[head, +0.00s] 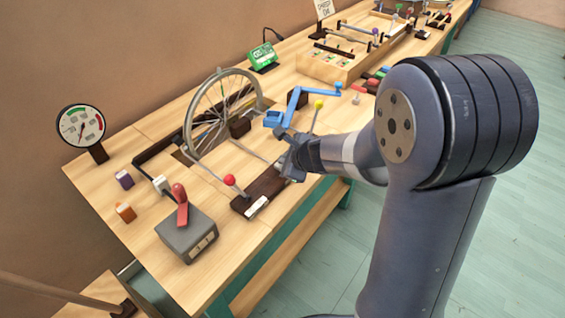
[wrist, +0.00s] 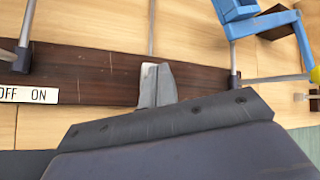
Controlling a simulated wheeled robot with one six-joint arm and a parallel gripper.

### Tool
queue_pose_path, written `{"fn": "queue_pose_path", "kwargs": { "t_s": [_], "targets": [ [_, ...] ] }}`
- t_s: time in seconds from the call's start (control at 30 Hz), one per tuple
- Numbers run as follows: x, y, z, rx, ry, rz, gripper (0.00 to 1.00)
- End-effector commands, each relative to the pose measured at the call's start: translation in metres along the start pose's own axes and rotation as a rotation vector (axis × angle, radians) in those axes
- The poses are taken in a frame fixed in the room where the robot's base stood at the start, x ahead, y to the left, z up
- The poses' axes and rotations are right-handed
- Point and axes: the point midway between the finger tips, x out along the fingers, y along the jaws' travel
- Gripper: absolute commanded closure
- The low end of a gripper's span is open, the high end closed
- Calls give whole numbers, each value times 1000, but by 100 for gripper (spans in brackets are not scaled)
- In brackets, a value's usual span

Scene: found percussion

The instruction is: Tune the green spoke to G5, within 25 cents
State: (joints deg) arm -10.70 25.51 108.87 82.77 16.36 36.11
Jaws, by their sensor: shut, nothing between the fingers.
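The spoked wheel (head: 222,112) stands upright in a slot in the wooden bench. Its spokes are thin, and I cannot pick out a green one in the head view. A round dial with a needle and a green arc (head: 80,125) stands at the bench's left. A small green display (head: 264,54) sits behind the wheel; its text is too small to read surely. My gripper (head: 286,160) is shut and empty, over the dark wooden block in front of the wheel. In the wrist view my shut fingers (wrist: 155,85) are over this dark block (wrist: 95,75), beside a thin rod.
A red-ball lever (head: 229,180) rises from the dark block, by an OFF/ON label (wrist: 28,95). A blue crank (head: 297,101) and a yellow-knobbed rod (head: 319,105) stand right of the wheel. A grey box with a red handle (head: 186,232) is at front left.

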Motion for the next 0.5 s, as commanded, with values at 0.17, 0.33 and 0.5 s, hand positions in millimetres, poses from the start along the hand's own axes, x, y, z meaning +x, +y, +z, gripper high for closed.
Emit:
{"fn": "queue_pose_path", "kwargs": {
  "t_s": [0.17, 0.33, 0.5],
  "targets": [
    [-3, -2, 2, 0, 1, 1, 100],
    [-11, -8, 8, 0, 0, 1, 100],
    [-14, -10, 10, 0, 0, 1, 100]
  ]
}}
